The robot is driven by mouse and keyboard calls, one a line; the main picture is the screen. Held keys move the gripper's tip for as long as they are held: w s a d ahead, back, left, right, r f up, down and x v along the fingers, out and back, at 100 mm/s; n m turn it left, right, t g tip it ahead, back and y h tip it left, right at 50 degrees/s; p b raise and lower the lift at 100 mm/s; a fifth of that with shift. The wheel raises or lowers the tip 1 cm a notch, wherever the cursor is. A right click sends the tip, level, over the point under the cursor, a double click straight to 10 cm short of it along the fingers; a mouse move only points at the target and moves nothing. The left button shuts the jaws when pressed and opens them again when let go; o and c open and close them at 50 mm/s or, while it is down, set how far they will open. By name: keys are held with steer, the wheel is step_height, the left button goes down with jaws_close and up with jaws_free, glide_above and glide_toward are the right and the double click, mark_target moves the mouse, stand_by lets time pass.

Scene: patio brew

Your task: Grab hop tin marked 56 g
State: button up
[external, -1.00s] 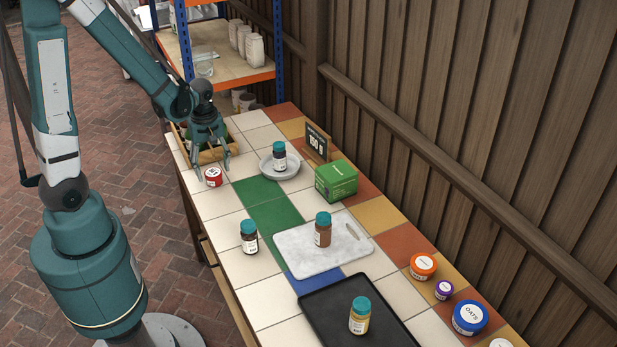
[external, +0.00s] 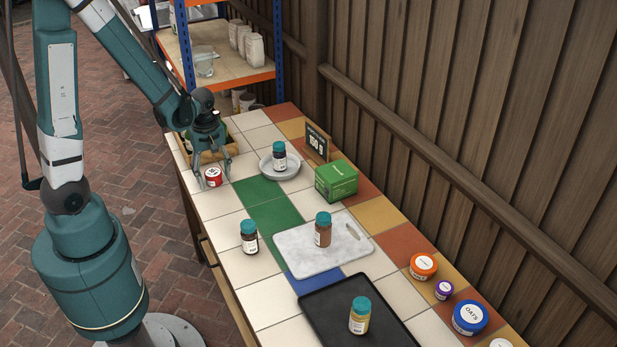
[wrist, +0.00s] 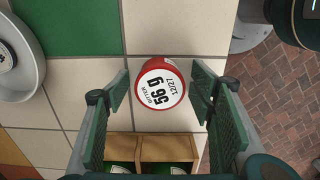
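My gripper (external: 212,181) is lowered at the tin. In the wrist view my gripper (wrist: 161,88) is open, with one finger on each side of the tin and a visible gap on both sides. Whether the fingertips are down at the tin's own height is hard to tell.
A wooden crate (wrist: 169,147) with green-topped items stands close beside the tin. A grey plate (external: 281,174) holds a teal-capped jar (external: 279,157). A green box (external: 336,181), a sign (external: 317,144) and a marble board (external: 290,245) stand further off. Tiles around the tin are mostly bare.

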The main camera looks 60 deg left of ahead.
mark_target(213, 172)
steer(key=c, duration=0.9)
steer(key=shift+o, duration=0.2)
steer(key=shift+r, duration=0.2)
steer(key=shift+r+p, duration=1.5)
steer(key=shift+r, duration=3.35)
